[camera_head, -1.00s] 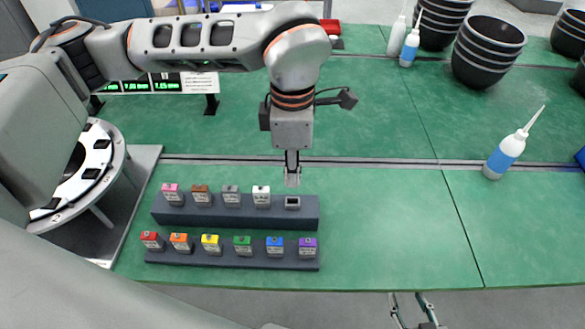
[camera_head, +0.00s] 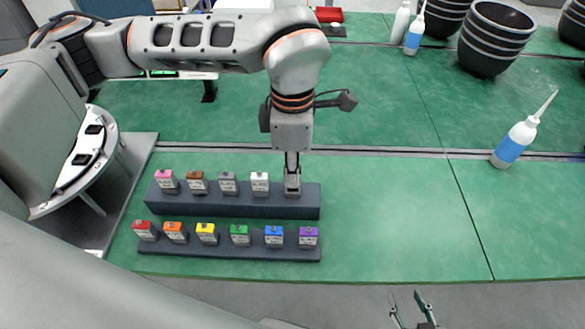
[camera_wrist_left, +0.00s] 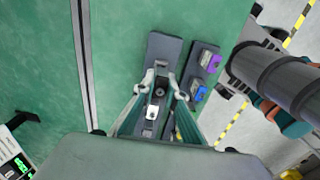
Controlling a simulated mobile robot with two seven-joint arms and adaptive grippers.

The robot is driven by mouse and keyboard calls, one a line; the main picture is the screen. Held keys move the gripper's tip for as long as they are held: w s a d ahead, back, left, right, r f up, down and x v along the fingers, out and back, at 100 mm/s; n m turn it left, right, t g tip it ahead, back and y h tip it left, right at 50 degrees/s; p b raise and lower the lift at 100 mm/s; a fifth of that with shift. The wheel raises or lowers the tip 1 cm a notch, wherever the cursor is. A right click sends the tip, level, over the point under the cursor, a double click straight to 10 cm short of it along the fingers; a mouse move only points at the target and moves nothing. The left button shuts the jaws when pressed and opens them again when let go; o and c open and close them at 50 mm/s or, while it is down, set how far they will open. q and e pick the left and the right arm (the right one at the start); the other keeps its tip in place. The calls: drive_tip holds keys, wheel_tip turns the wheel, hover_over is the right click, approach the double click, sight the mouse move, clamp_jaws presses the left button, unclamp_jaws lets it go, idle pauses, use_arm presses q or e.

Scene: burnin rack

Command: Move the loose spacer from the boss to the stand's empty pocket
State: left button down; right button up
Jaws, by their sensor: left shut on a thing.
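The dark stand has a raised back row (camera_head: 232,210) and a lower front row (camera_head: 230,251). My left gripper (camera_head: 292,183) is shut on a small grey spacer (camera_head: 292,190) at the right end of the back row, where the empty pocket is now covered. In the left wrist view the spacer (camera_wrist_left: 159,92) sits between the fingertips (camera_wrist_left: 161,77), beside the white-topped block (camera_wrist_left: 151,112). I cannot tell whether it is fully seated. My right gripper (camera_head: 410,298) is open and empty at the bottom edge. I cannot make out the boss.
Pink (camera_head: 166,181), brown, grey and white blocks fill the rest of the back row. Several coloured blocks, red (camera_head: 145,230) to purple (camera_head: 308,237), fill the front row. A bottle (camera_head: 513,142) and dark bowls (camera_head: 492,40) stand right.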

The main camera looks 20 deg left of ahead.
use_arm(q)
drive_tip(key=shift+b, duration=0.3)
idle(1.3)
drive_tip(key=shift+f+b, duration=0.75)
drive_tip(key=shift+f, duration=0.5)
drive_tip(key=c, duration=2)
unclamp_jaws()
drive_tip(key=shift+r, duration=0.1)
wheel_tip(320, 180, up, 12)
drive_tip(key=shift+f, duration=0.1)
